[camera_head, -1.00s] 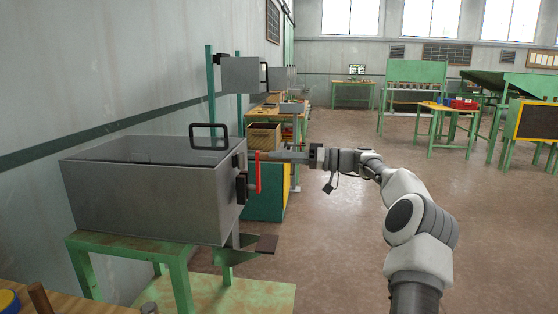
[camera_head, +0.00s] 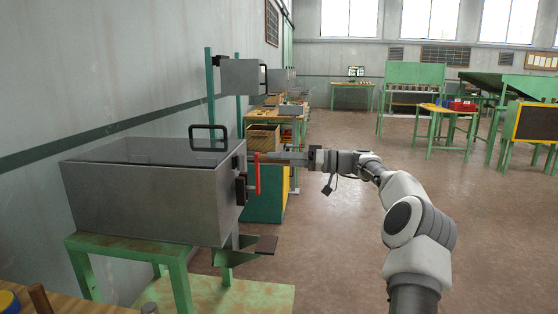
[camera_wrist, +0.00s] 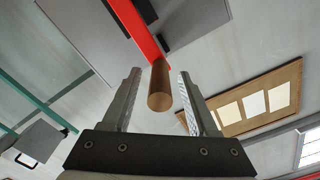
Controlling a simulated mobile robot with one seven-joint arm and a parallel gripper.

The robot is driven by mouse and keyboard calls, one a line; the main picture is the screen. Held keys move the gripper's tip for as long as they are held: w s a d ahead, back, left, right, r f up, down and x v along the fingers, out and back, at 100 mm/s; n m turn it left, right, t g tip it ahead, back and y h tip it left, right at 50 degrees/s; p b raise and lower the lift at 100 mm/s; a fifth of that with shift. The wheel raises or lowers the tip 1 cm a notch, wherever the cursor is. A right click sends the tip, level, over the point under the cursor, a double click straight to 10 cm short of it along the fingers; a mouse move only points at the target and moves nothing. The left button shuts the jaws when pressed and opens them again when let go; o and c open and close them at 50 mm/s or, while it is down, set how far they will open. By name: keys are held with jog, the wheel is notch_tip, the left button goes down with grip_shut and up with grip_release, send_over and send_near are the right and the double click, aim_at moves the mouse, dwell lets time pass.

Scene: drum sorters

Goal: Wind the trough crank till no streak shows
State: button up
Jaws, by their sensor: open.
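The trough (camera_head: 150,200) is a grey metal box with an open top on a green stand at the left of the head view. Its red crank arm (camera_head: 257,176) hangs on the right side wall and also shows in the wrist view (camera_wrist: 136,30). A brown round crank handle (camera_wrist: 160,92) sticks out from the red arm towards the wrist camera. My gripper (camera_wrist: 160,80) is open, with one finger on each side of the handle and gaps showing. In the head view my gripper (camera_head: 283,156) is at the crank from the right. No streak is visible; the trough's inside is mostly hidden.
A black loop handle (camera_head: 208,132) stands on the trough's rim. A brown pedal-like plate (camera_head: 266,245) juts out below the trough. A workbench edge (camera_head: 75,300) is at the lower left. The floor (camera_head: 340,240) to the right is clear.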

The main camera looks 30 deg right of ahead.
jog(key=p+v, duration=0.5)
jog(key=v, duration=1.2)
jog(key=shift+d, duration=0.2)
jog(key=shift+s, duration=0.1)
